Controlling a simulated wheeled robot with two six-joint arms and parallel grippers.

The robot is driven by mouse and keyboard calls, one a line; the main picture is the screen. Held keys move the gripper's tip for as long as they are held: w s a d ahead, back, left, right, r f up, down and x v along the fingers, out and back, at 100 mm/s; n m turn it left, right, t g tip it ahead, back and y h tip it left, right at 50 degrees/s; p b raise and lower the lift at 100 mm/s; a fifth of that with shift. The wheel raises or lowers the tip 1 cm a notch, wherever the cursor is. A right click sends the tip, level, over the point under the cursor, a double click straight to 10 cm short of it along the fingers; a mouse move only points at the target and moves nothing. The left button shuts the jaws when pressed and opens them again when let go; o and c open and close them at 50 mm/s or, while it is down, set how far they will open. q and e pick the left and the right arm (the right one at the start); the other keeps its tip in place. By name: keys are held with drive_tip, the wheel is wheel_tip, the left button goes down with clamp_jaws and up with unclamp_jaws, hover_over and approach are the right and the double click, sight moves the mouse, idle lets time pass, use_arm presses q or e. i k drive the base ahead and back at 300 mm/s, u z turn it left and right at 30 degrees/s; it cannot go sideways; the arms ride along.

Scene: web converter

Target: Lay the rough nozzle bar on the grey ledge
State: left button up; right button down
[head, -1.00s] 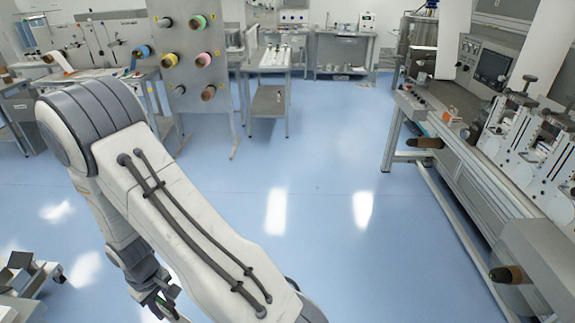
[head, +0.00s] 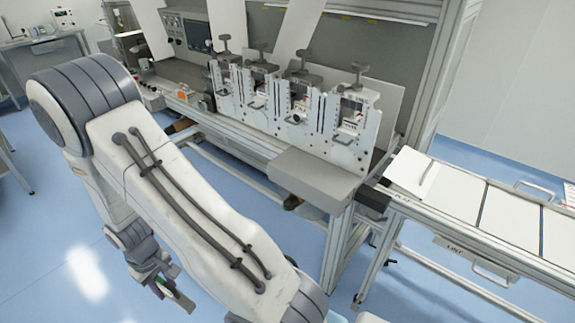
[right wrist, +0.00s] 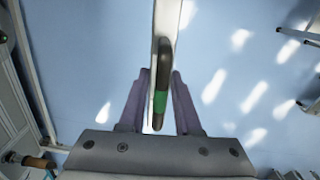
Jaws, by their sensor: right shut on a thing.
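My right gripper (head: 160,286) hangs low at the lower left of the head view, over the blue floor. In the right wrist view its two fingers (right wrist: 159,105) are shut on the nozzle bar (right wrist: 161,62), a long pale bar with a dark rounded part and a green band. Its far end runs out of the top of that view. The bar shows small in the head view (head: 181,300); its roughness cannot be made out. The grey ledge (head: 314,178), a flat-topped block, juts from the machine's front, well above and right of the gripper. My left gripper is not in view.
The machine's row of clamp units (head: 295,105) stands behind the ledge. A table (head: 460,196) with a white sheet (head: 412,172) stands to the right. The floor (head: 60,240) at left is open.

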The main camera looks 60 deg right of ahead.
sight(310, 172)
drive_tip(key=z, duration=0.25)
drive_tip(key=i, duration=1.35)
drive_tip(key=z, duration=1.4)
